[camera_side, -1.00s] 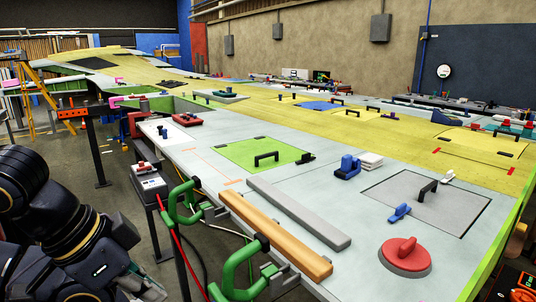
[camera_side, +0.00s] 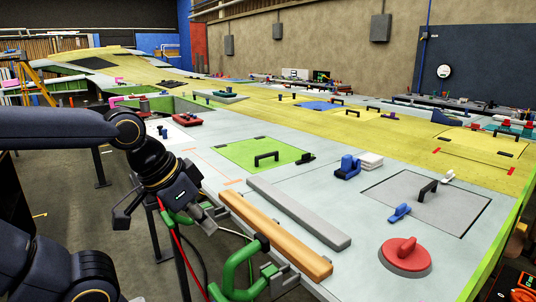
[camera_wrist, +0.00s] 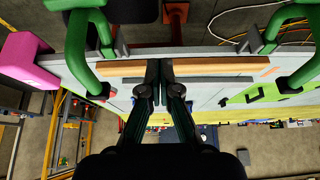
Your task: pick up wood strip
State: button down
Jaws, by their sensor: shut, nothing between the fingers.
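The wood strip (camera_side: 275,237) is a long orange-brown bar lying along the near edge of the light table top. A grey bar (camera_side: 298,212) lies parallel to it, just inward. In the wrist view the wood strip (camera_wrist: 210,67) runs across the upper middle, partly hidden behind my fingers. My gripper (camera_side: 200,215) is by the table edge, near the left end of the strip and beside a green clamp. In the wrist view my gripper (camera_wrist: 159,68) has its fingertips together, with nothing held. It appears in front of the strip; contact cannot be told.
Green clamps (camera_side: 238,270) stand up along the near table edge, and they flank the strip in the wrist view (camera_wrist: 90,50). Red cables hang below the edge.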

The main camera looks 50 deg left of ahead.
jog(key=c, duration=1.9)
grip_release()
jog(key=o, duration=1.5)
jog(key=shift+c, duration=0.2)
